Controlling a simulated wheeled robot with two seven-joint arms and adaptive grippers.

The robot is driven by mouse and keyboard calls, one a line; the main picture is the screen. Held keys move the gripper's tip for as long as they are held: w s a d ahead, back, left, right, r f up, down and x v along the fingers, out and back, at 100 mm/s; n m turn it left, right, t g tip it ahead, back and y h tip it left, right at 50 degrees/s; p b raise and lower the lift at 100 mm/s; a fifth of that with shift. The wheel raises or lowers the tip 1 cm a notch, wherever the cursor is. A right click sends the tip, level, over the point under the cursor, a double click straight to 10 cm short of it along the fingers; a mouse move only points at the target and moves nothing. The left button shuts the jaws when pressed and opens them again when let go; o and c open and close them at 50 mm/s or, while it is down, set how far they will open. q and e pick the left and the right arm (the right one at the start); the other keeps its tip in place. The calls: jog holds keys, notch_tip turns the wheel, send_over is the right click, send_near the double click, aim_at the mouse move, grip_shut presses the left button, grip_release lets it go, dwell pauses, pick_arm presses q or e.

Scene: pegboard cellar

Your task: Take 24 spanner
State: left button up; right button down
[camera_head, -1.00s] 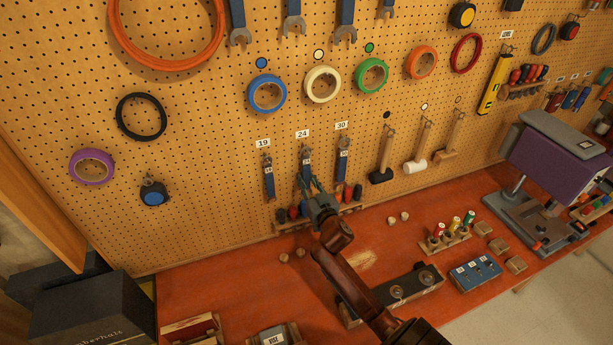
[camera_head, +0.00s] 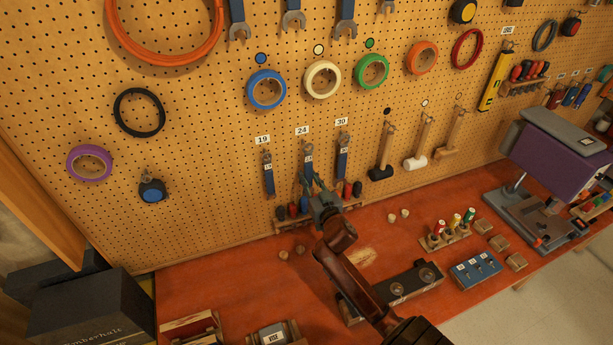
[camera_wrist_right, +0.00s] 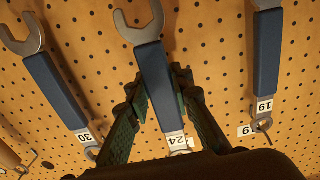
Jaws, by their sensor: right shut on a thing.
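The 24 spanner (camera_head: 308,158) hangs on the pegboard under its 24 label, between the 19 and 30 spanners. It has a blue handle and a grey open-ended head, which shows in the right wrist view (camera_wrist_right: 152,75). My right gripper (camera_head: 317,190) is at this spanner, its fingers on both sides of the handle and shut on it. The wrist view shows the green-black fingers (camera_wrist_right: 155,105) flanking the handle near the 24 tag. The 19 spanner (camera_head: 268,175) and the 30 spanner (camera_head: 342,160) hang to either side, apart from the fingers. My left gripper is not in view.
A screwdriver rack (camera_head: 285,224) sits low on the board, just below and behind my right gripper. Mallets (camera_head: 383,165) hang to the right. The red bench (camera_head: 220,280) holds a dark block with round fittings (camera_head: 405,287) near my forearm.

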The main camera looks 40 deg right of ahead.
jog(key=b+v, duration=0.3)
jog(key=v, duration=1.3)
jog(key=shift+r, duration=0.2)
jog(key=shift+s, duration=0.1)
jog(key=c, duration=2.3)
grip_release()
grip_shut()
